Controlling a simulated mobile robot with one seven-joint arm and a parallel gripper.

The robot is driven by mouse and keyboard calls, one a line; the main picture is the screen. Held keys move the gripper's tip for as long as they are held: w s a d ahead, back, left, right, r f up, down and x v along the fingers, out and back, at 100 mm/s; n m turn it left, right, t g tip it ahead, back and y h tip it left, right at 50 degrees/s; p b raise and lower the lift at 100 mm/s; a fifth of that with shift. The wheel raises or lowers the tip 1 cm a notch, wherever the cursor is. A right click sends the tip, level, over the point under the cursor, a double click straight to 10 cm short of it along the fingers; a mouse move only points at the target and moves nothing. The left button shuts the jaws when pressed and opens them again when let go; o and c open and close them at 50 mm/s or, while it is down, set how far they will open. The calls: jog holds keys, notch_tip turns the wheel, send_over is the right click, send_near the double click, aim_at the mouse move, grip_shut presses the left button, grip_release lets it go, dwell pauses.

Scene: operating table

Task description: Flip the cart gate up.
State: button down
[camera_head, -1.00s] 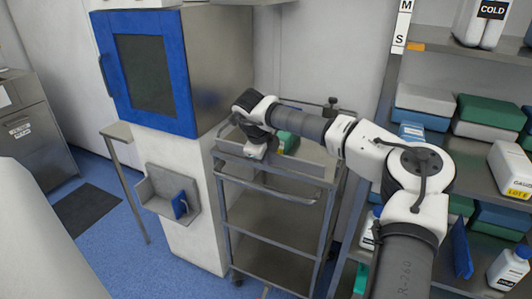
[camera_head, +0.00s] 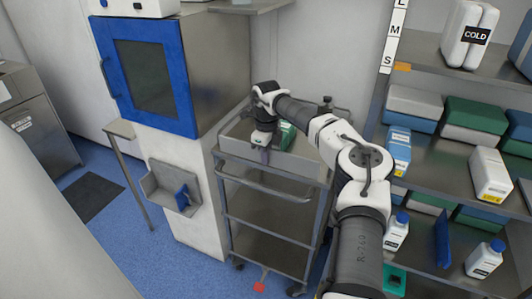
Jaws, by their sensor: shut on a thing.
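The steel cart (camera_head: 269,213) stands in the middle of the view, with a raised front panel along its top tray that looks like the cart gate (camera_head: 296,166). My gripper (camera_head: 264,153) points down at the top edge of this gate, left of its middle, and is shut on it. The fingertips are small and partly hidden by the gripper body. The gate looks upright, but its exact angle is hard to tell. A green box (camera_head: 287,133) lies in the tray just right of my gripper.
A blue-doored cabinet (camera_head: 151,75) stands close at the cart's left. Shelves with boxes and bottles (camera_head: 490,174) stand at the right, near my arm. Blue floor (camera_head: 160,255) is open at front left.

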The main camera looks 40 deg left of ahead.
jog(key=c, duration=1.6)
grip_release()
jog(key=shift+o, duration=0.2)
jog(key=shift+r, duration=0.1)
notch_tip(320, 180, up, 14)
jog(key=b, duration=0.2)
jog(key=shift+w+f, duration=0.1)
jog(key=shift+f, duration=0.1)
